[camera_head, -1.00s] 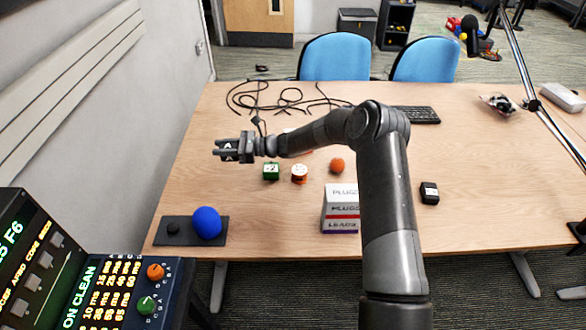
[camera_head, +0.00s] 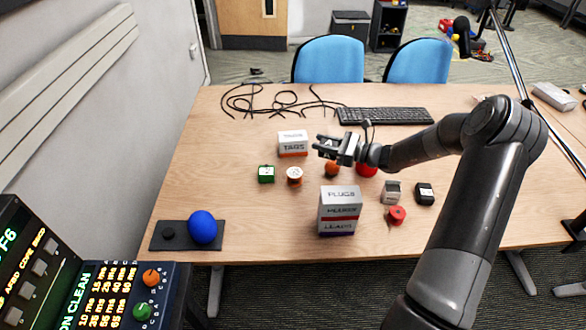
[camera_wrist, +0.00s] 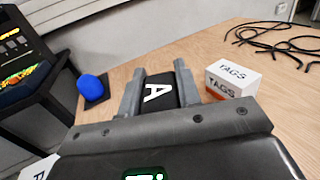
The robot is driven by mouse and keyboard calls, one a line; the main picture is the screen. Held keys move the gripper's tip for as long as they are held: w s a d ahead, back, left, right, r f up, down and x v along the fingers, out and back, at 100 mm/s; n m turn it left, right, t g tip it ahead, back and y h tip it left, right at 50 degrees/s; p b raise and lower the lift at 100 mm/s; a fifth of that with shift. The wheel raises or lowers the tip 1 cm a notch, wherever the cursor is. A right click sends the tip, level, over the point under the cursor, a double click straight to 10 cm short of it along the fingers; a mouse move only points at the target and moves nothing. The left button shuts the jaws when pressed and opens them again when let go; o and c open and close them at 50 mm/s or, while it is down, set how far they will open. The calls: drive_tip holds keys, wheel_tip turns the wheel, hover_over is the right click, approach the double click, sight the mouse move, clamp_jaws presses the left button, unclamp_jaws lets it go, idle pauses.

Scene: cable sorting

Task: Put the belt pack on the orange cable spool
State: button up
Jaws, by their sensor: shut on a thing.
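My gripper (camera_head: 322,145) is above the middle of the table, pointing left in the head view. In the wrist view its two fingers (camera_wrist: 157,72) are shut on a black piece with a white letter A, which I take to be the belt pack (camera_wrist: 158,94). The orange cable spool (camera_head: 294,176), with a pale top and orange sides, stands upright on the table. It lies to the left of and nearer than my gripper in the head view. The spool does not show in the wrist view. Nothing is seen on top of it.
An orange ball (camera_head: 331,169) and a PLUGS stack (camera_head: 339,211) are to the right. A red ball (camera_head: 367,170) is beyond. A blue ball (camera_head: 203,227) sits front left.

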drive_tip(key=w+a+f, duration=0.1)
drive_tip(key=a+f, duration=0.1)
drive_tip(key=a, duration=0.1)
drive_tip(key=w+a+f, duration=0.1)
drive_tip(key=a+f, duration=0.1)
drive_tip(key=a, duration=0.1)
drive_tip(key=w+a+f, duration=0.1)
drive_tip(key=a+f, duration=0.1)
drive_tip(key=a, duration=0.2)
drive_tip(key=shift+w+a+f, duration=0.1)
drive_tip(key=shift+w+f, duration=0.15)
drive_tip(key=shift+w, duration=0.1)
drive_tip(key=shift+f, duration=2.05)
drive_tip(key=shift+f, duration=0.15)
drive_tip(key=o, duration=1.1)
